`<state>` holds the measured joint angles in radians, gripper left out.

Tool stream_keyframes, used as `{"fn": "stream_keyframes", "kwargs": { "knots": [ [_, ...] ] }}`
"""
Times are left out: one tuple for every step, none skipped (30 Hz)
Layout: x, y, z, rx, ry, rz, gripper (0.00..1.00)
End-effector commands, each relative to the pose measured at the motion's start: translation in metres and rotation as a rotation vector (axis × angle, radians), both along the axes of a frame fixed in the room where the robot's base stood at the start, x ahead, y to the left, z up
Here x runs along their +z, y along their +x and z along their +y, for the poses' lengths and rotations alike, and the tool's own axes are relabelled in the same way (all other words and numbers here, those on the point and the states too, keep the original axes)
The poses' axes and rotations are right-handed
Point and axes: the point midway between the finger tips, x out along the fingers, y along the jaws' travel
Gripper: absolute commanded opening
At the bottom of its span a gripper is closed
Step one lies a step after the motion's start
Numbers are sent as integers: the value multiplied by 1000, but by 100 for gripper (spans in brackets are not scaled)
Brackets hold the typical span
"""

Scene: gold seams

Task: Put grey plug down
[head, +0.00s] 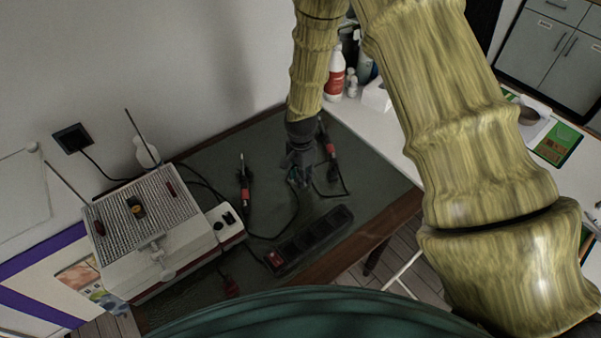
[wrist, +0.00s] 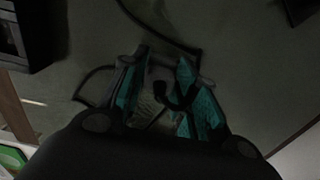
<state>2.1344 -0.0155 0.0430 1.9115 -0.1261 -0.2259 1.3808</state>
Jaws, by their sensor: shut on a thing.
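My gripper (head: 297,178) points down over the dark green tabletop, behind the black power strip (head: 318,236). In the wrist view its two teal-padded fingers (wrist: 160,78) are closed around a small dark piece with a black cable, which I take to be the grey plug (wrist: 178,97). The plug is dim and partly hidden by the fingers, and its colour is hard to tell. I cannot tell whether it touches the table. Part of the power strip also shows at the upper left of the wrist view (wrist: 14,38).
Two red-and-black hand tools (head: 244,188) (head: 330,150) with cables lie on either side of my gripper. A grey device with a ribbed top (head: 150,222) stands at the left. Bare tabletop (head: 375,190) shows at the right.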

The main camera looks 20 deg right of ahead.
Motion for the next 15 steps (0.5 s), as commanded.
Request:
{"fn": "stream_keyframes", "kwargs": {
  "knots": [
    [0, 0, 0, 0, 0, 0, 6],
    [-1, 0, 0, 0, 0, 0, 6],
    [-1, 0, 0, 0, 0, -1, 6],
    [-1, 0, 0, 0, 0, -1, 6],
    [-1, 0, 0, 0, 0, -1, 6],
    [-1, 0, 0, 0, 0, -1, 6],
    [-1, 0, 0, 0, 0, -1, 6],
    [-2, 0, 0, 0, 0, -1, 6],
    [-3, 0, 0, 0, 0, -1, 6],
    [-3, 0, 0, 0, 0, 0, 6],
    [-4, 0, 0, 0, 0, 0, 6],
    [-5, 0, 0, 0, 0, 0, 6],
    [-6, 0, 0, -1, 0, 0, 6],
    [-6, 0, 0, -1, 0, 0, 6],
    [-7, 0, 0, -1, 0, 0, 6]
  ]
}}
